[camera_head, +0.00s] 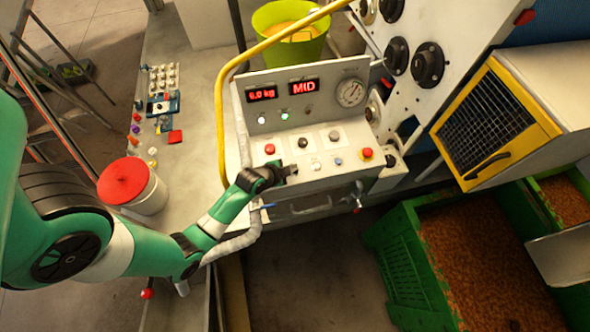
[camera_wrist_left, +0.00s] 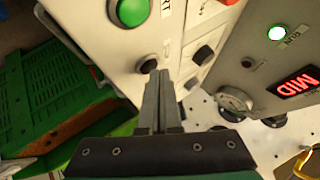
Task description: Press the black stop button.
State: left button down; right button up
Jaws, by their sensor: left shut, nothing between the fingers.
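A sloped white control panel (camera_head: 345,178) carries several buttons and knobs in the head view. In the left wrist view a small black button (camera_wrist_left: 149,66) sits in the front row, below a large green button (camera_wrist_left: 131,10). My left gripper (camera_head: 291,170) is over the front row, its two fingers closed together and empty. In the left wrist view its fingertips (camera_wrist_left: 161,73) are right beside the small black button; I cannot tell whether they touch it. In the head view the gripper hides this part of the row. My right gripper is not in view.
A black knob (camera_wrist_left: 203,54) is in the back row. A red button (camera_head: 269,149) and red mushroom button (camera_head: 367,153) are also on the panel. The upright display reads MID (camera_head: 304,87).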

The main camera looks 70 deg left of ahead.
pick_arm(q)
jog(key=shift+f, duration=0.3)
jog(key=shift+r, duration=0.1)
dwell(0.3)
jog(key=shift+r+p, duration=0.7)
jog(key=shift+r, duration=0.1)
notch_tip(320, 180, up, 5)
jog(key=p, duration=0.5)
dwell(0.5)
